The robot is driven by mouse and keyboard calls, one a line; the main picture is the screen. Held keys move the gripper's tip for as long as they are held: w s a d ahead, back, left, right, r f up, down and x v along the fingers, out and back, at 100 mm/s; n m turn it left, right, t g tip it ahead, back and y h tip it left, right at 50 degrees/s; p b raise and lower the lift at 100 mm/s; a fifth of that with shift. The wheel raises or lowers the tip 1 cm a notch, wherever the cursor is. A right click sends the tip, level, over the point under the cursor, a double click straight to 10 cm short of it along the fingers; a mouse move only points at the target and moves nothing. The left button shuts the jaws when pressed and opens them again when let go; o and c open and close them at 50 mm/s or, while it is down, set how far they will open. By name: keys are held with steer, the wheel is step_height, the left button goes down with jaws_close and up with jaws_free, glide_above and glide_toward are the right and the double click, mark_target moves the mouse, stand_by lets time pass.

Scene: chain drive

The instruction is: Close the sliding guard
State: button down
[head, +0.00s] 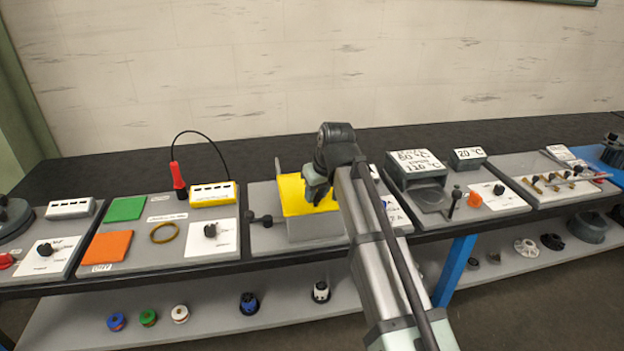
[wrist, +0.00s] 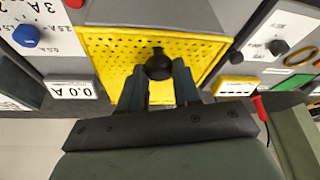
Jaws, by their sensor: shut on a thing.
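The sliding guard is a yellow perforated panel (wrist: 110,50) in the wrist view. It also shows as a yellow panel (head: 292,192) on a grey housing (head: 315,228) in the middle of the bench in the head view. A round black knob (wrist: 159,62) sits in front of the guard's face. My gripper (wrist: 160,76) is shut on this knob, one finger on each side. In the head view my gripper (head: 317,188) is over the guard, and my arm covers the housing's right side. I cannot tell how far the guard stands from closed.
A black handle (head: 264,218) sticks out left of the housing. A red probe (head: 179,180) with a black cable and a yellow meter (head: 212,195) stand to the left. A grey heater unit (head: 418,172) stands to the right. A blue knob (wrist: 26,36) shows in the wrist view.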

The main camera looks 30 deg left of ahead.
steer(key=shift+s+d, duration=0.5)
steer(key=c, duration=0.8)
jaws_free()
steer(key=shift+r, duration=0.1)
steer(key=v, duration=1.3)
steer(key=shift+s+d+r, duration=0.1)
steer(key=shift+d+r, duration=0.05)
steer(key=shift+r, duration=0.15)
